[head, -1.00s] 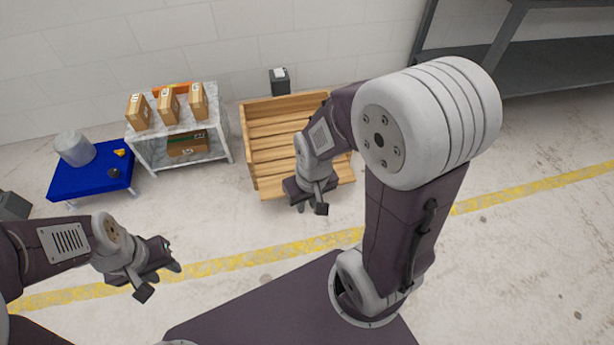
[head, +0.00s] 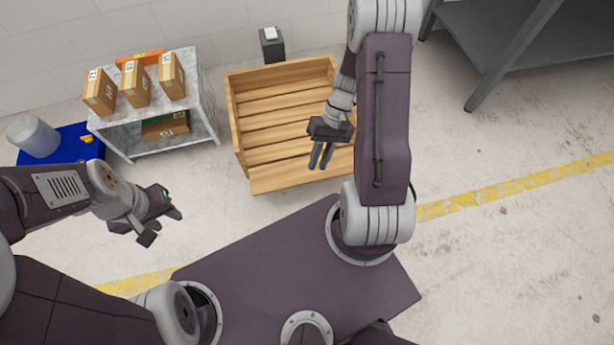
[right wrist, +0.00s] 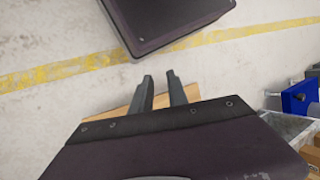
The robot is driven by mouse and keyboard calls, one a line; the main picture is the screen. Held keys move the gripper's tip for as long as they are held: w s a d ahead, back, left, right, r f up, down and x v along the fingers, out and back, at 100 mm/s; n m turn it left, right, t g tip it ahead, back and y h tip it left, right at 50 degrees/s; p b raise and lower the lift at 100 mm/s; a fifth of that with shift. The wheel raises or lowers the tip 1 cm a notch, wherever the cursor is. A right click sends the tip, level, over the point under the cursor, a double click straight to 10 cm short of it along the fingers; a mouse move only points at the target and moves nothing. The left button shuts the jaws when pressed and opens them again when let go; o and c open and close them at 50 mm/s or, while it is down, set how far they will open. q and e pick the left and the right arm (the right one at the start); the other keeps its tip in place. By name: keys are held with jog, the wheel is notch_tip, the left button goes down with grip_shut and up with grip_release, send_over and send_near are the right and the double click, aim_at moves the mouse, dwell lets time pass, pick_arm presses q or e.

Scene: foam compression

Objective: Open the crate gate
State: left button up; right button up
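The wooden slatted crate (head: 285,115) stands on the floor in the middle of the head view. A front board (head: 275,183) runs along its near edge; I cannot tell whether it is latched. My right gripper (head: 319,164) hangs over the near right part of the crate, fingers pointing down and toward me, slightly apart and empty. The right wrist view shows its two fingers (right wrist: 160,85) apart, with a strip of wood (right wrist: 122,116) beyond them; contact cannot be told. My left gripper (head: 162,227) is open and empty over bare floor, left of the crate.
A marble-look shelf (head: 150,110) with several cardboard boxes stands left of the crate. A blue table (head: 60,150) with a grey bucket (head: 33,136) is further left. A black bin (head: 271,45) stands behind. A grey metal rack (head: 490,45) is at back right. Floor at right is clear.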

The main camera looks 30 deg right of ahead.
notch_tip(320, 180, down, 11)
jog(key=d+m+t+y+b, duration=0.1)
jog(key=d+m+y+b, duration=0.1)
jog(key=y+b, duration=0.25)
jog(key=m+t+y+b, duration=0.2)
jog(key=m+t+b, duration=0.45)
jog(key=t, duration=0.95)
send_near(307, 181)
jog(key=shift+n, duration=0.75)
jog(key=f, duration=0.1)
jog(key=w+f+b, duration=0.1)
jog(key=f, duration=0.1)
jog(key=w+f, duration=0.1)
jog(key=f, duration=0.1)
jog(key=shift+w+a+b, duration=0.1)
jog(key=shift+a+b, duration=0.25)
jog(key=shift+d+f+m+t+h, duration=0.15)
jog(key=shift+f+m+t+h, duration=0.4)
jog(key=shift+t, duration=0.55)
jog(key=b+x, duration=0.3)
jog(key=x, duration=0.5)
jog(key=shift+w+a, duration=0.25)
jog(key=shift+w, duration=0.15)
grip_shut()
jog(key=shift+r, duration=0.1)
